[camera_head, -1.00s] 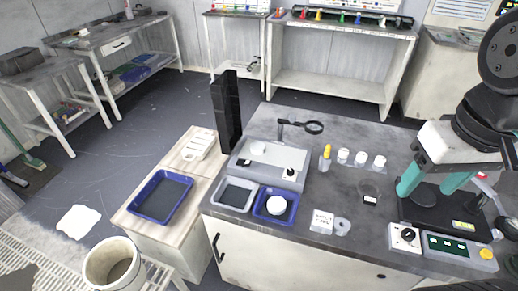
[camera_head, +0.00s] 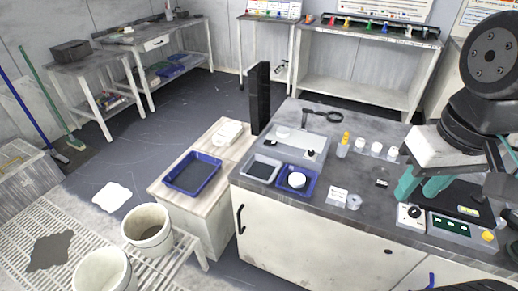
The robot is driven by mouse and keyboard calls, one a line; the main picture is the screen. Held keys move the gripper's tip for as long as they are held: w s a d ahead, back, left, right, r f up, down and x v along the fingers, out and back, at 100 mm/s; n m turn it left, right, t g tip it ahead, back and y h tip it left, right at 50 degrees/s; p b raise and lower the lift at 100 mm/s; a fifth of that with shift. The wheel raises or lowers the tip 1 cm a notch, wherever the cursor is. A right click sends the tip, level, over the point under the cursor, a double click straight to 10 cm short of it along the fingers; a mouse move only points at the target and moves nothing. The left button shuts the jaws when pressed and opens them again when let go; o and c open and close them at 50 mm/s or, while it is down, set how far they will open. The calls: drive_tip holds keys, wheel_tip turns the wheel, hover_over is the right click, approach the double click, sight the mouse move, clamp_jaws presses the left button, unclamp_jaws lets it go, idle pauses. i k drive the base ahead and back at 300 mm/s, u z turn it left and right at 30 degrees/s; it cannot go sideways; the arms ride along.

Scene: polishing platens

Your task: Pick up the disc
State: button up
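A white round disc (camera_head: 297,180) lies in a small blue tray (camera_head: 312,190) on the near left part of the dark-topped bench (camera_head: 262,202). A smaller white round piece (camera_head: 283,132) sits on the grey unit (camera_head: 306,144) behind it. Which one the task means cannot be told for certain. My gripper (camera_head: 420,192), with a white body and teal fingers, is at the right, well away from both. Its fingers are apart with nothing seen between them. They overlap the view of a black device at the bench's right.
A grey tray (camera_head: 263,167) stands beside the small blue tray. A tall black panel (camera_head: 260,97) rises behind the bench's left side. White-capped bottles (camera_head: 376,148), a card (camera_head: 337,196) and a clear ring (camera_head: 354,202) stand to the right. A larger blue tray (camera_head: 192,173) lies on the lower wooden cabinet.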

sight(283, 132)
drive_tip(key=u, duration=0.35)
drive_tip(key=k, duration=0.85)
drive_tip(key=u, duration=1)
drive_tip(key=i, duration=1.65)
drive_tip(key=z, duration=1.25)
drive_tip(key=i, duration=0.65)
drive_tip(key=z, duration=0.7)
